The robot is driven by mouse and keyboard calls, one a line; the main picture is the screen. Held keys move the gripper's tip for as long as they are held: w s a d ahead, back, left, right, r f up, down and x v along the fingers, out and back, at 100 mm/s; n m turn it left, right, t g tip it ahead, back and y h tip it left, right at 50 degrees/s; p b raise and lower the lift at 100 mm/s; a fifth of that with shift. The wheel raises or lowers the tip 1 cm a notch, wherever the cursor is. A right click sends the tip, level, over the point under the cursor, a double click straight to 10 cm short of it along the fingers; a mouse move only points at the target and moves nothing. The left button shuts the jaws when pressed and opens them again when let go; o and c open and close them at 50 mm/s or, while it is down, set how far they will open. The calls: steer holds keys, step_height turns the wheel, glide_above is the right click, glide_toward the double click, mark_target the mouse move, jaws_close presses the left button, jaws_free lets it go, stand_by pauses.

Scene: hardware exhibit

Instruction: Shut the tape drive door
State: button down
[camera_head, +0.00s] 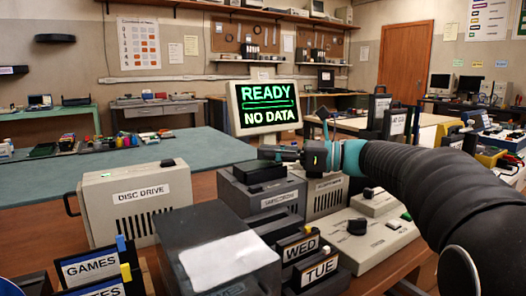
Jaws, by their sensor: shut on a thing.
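A dark grey box drive (258,194) stands mid-desk with a small front label too blurred to read surely; it may be the tape drive. A black lid-like part (258,171) lies on its top, and I cannot tell for sure whether this is the door or how far it is open. My gripper (268,153) is just above the back of that part, seen side-on. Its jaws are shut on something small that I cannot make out. Whether it touches the black part is unclear.
A beige disc drive (140,200) stands left and a vented beige unit (326,193) right. A dark box (215,255) with a white top and WED and TUE holders (310,258) stand in front. A monitor (264,106) reading READY, NO DATA is behind. The green mat (60,182) has free room.

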steer(key=shift+s+d+r, duration=0.1)
steer(key=shift+s+d, duration=0.3)
steer(key=shift+f, duration=0.2)
steer(key=c, duration=1.1)
jaws_free()
steer(key=shift+s+d+r, duration=0.1)
steer(key=shift+s, duration=0.05)
steer(key=d, duration=0.3)
steer(key=s+d, duration=0.1)
steer(key=d, duration=0.3)
steer(key=s+d, duration=0.1)
steer(key=d, duration=0.3)
steer(key=shift+s+d, duration=0.15)
steer(key=shift+d, duration=0.1)
